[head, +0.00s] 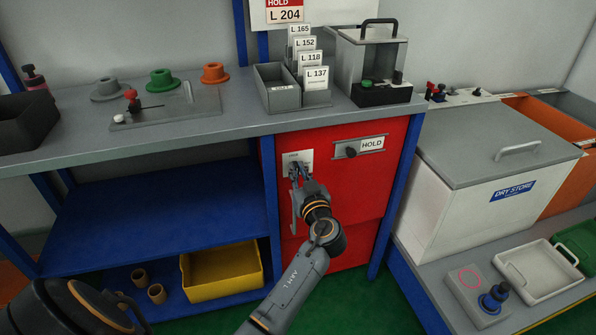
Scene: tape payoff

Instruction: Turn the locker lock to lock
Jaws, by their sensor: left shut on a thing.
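The red locker (345,215) is under the bench on the right. Its lock has a pale plate (297,157) at the upper left of the red front, with small lettering I cannot read. My left gripper (298,172) is at the plate, its fingers shut on the lock's turning part. The fingers hide that part, so I cannot tell which way it points. My right gripper is not in view.
The grey bench top (225,127) overhangs the locker and carries a card holder (316,98) and a clear-sided case (372,60). A blue post (398,200) stands right of the locker. A yellow bin (222,271) is on the lower left shelf.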

